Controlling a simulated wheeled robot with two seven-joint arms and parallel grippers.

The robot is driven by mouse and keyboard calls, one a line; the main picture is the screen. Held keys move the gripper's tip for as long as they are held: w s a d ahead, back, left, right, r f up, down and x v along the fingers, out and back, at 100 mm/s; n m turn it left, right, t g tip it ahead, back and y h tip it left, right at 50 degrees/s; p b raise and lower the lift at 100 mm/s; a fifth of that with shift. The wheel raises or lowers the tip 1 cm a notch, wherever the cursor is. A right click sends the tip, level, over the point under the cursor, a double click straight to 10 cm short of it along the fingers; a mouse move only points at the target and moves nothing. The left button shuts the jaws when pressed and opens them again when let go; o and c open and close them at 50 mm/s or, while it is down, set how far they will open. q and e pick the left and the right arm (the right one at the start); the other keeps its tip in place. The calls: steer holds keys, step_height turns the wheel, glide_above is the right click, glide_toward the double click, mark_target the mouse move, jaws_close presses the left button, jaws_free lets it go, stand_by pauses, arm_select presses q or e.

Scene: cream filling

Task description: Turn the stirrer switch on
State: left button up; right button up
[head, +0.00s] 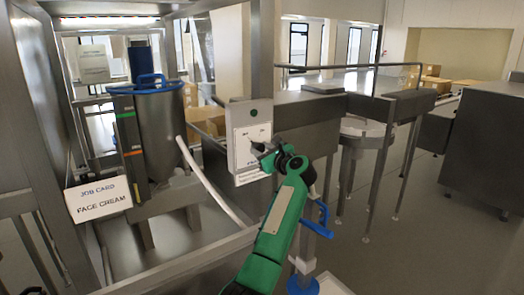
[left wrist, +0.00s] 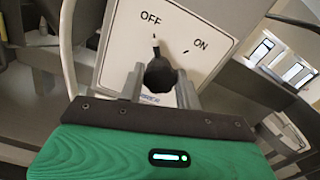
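The stirrer switch is a black knob (left wrist: 160,75) on a pale panel (head: 243,145) fixed to a grey post. In the left wrist view the panel (left wrist: 122,50) is marked OFF and ON, and the knob's pointer is toward the OFF mark. My left gripper (head: 260,152) is at the front of the panel in the head view and hides the knob there. In the left wrist view its two fingers (left wrist: 160,90) stand apart, one on each side of the knob. I see narrow gaps, so it looks open around the knob.
A steel hopper (head: 160,125) with a blue ring stands at the left, behind a metal frame. A job card (head: 98,198) reads FACE CREAM. A white hose (head: 205,180) hangs left of the panel. A conveyor (head: 310,115) and rails lie right; open floor (head: 400,250) is at lower right.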

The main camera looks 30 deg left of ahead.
arm_select(q)
steer(key=shift+m, duration=1.4)
steer(key=m, duration=0.3)
steer(key=shift+m, duration=0.3)
steer(key=m+p, duration=0.2)
steer(key=m, duration=0.1)
steer(key=shift+w+m, duration=0.1)
steer(key=shift+m, duration=0.3)
steer(key=shift+m+p, duration=1.2)
steer(key=shift+m, duration=0.7)
steer(key=o, duration=1)
steer(key=shift+d+f, duration=0.1)
